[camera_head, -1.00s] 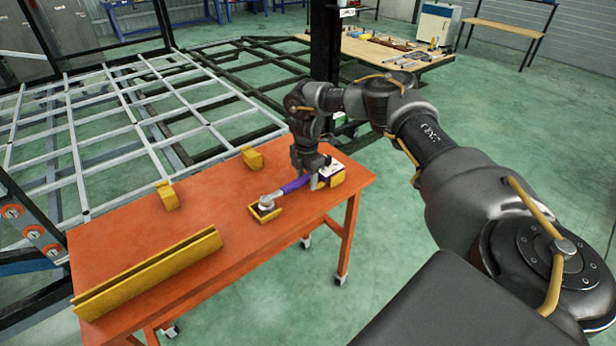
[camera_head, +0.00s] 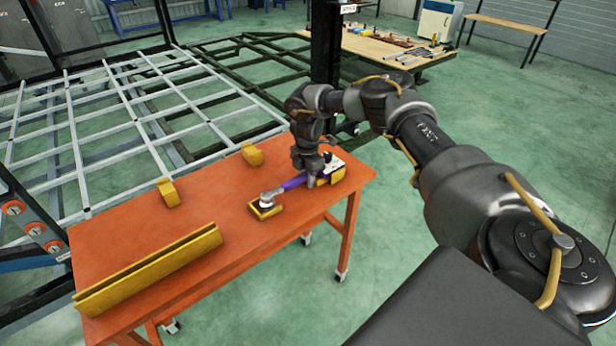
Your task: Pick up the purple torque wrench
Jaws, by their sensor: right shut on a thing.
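The purple torque wrench (camera_head: 291,184) lies at the right side of the orange table (camera_head: 215,265). Its silver head (camera_head: 268,197) is over a small yellow holder (camera_head: 262,209), and its handle end is by a second yellow holder (camera_head: 335,176). My right gripper (camera_head: 312,182) reaches down from above and is shut on the wrench near the handle. Its fingertips are small and partly hidden. I cannot tell whether the wrench is clear of the holders. My left gripper is not in view.
A long yellow channel (camera_head: 150,271) lies along the table's front left. Two small yellow blocks (camera_head: 168,192) (camera_head: 252,155) stand toward its back edge. A grey metal frame (camera_head: 100,130) lies behind the table. A wooden workbench (camera_head: 375,47) with tools stands farther back.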

